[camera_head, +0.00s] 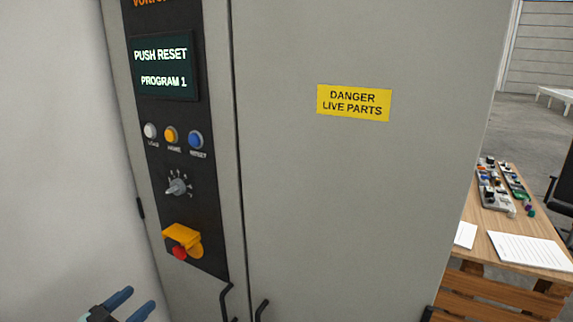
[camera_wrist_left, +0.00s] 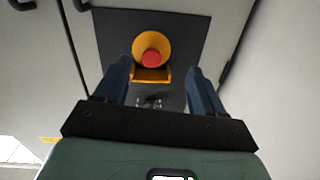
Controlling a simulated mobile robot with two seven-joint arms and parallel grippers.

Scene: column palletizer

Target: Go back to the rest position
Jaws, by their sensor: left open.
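My left gripper (camera_head: 130,305) shows at the bottom left of the head view, with two blue fingers apart and nothing between them. It is below and left of the control panel on the grey cabinet (camera_head: 350,200). In the left wrist view the open fingers (camera_wrist_left: 158,85) point toward the panel, and the red button (camera_wrist_left: 151,59) with its yellow guard (camera_wrist_left: 138,45) appears beyond them, apart from the fingers. In the head view the yellow guard (camera_head: 183,236) stands tilted up over the red button (camera_head: 179,252). My right gripper is not in view.
The panel has a screen (camera_head: 163,68) reading "PUSH RESET PROGRAM 1", a white, a yellow and a blue button (camera_head: 195,139), and a rotary knob (camera_head: 176,187). Black door handles (camera_head: 262,309) stick out below. A wooden table (camera_head: 500,222) with papers and small parts stands at right.

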